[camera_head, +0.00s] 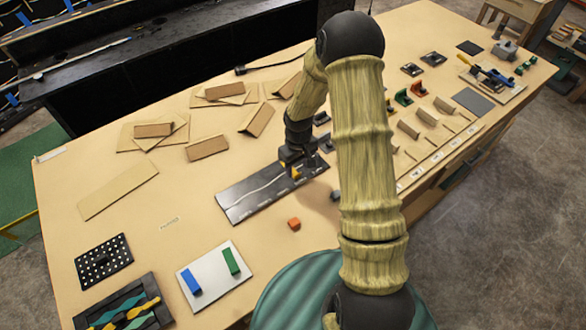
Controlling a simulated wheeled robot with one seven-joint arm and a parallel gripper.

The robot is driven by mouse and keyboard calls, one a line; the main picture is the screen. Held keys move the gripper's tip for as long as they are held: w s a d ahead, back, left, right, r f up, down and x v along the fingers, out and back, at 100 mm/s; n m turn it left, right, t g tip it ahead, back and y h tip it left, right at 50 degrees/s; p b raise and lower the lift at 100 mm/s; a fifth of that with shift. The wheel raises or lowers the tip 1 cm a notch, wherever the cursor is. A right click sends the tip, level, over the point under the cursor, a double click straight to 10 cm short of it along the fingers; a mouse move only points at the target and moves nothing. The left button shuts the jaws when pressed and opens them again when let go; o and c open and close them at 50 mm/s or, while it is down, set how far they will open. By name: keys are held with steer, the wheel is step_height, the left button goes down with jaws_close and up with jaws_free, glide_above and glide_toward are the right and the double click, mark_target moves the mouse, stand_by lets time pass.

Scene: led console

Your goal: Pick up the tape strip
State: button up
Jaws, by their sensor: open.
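A thin, pale, slightly wavy strip (262,187), which looks like the tape strip, lies lengthwise on a dark flat panel (236,211) near the middle of the table. My gripper (292,174) is over the right part of this panel, near the strip's right end. It is open, with small orange-yellow parts showing at its fingers. The fingertips are small and partly dark against the panel, so I cannot tell their exact height or whether they touch anything. My arm hides part of the table to the right of the panel.
An orange cube (294,224) sits just in front of the panel. Cardboard pieces (118,190) lie behind and left. A white board (216,277) with blue and green blocks and a perforated black plate (104,260) are front left. Small parts crowd the right.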

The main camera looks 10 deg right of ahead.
steer(key=shift+w+f+p, duration=0.1)
steer(key=shift+f+p, duration=0.35)
steer(key=shift+f, duration=1)
jaws_close()
